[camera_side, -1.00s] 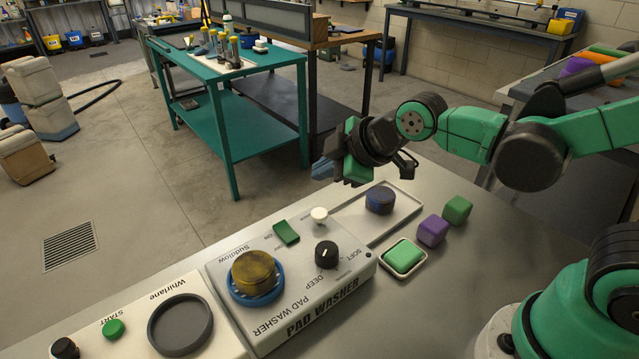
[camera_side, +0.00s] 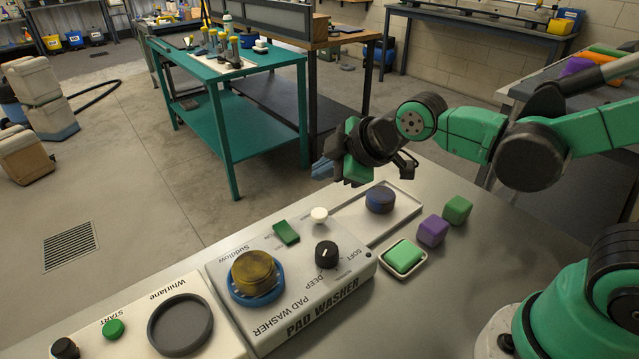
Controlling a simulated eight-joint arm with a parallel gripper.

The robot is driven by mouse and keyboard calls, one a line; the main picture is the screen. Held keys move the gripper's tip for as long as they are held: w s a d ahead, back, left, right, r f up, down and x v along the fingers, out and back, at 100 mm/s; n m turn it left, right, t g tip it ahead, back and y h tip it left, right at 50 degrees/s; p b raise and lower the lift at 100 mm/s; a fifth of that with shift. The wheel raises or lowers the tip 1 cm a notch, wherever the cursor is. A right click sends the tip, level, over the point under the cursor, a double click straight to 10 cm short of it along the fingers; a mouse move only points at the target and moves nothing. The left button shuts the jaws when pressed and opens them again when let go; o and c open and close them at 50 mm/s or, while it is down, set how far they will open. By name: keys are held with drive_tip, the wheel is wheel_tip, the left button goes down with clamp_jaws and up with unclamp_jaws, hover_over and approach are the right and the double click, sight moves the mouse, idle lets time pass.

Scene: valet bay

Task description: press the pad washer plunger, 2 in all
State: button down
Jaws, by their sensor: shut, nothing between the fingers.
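The pad washer (camera_side: 313,290) is a light grey box with its printed name on the front, lying on the bench at the lower middle. A white round-topped knob (camera_side: 319,215), which looks like its plunger, stands up at the back edge. A green rocker switch (camera_side: 286,232) and a black dial (camera_side: 326,254) are beside it. A yellow-brown round pad (camera_side: 254,271) sits in a blue round holder (camera_side: 236,296) on the left part. My gripper (camera_side: 323,169) is shut and empty, raised above and behind the white knob, apart from it.
A blue round pad (camera_side: 380,200) sits on a pale tray (camera_side: 409,203) at the right. A green sponge (camera_side: 404,256) in a dish, a purple block (camera_side: 433,231) and a green block (camera_side: 457,209) are nearby. The Whirlane unit (camera_side: 139,337) is at the left.

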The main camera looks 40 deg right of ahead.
sight(315, 210)
idle(0.7)
drive_tip(key=shift+r, duration=1.9)
drive_tip(key=shift+f, duration=0.15)
drive_tip(key=shift+f, duration=4.3)
drive_tip(key=shift+f, duration=0.1)
drive_tip(key=shift+f, duration=0.3)
drive_tip(key=shift+f, duration=0.7)
drive_tip(key=shift+r, duration=1.15)
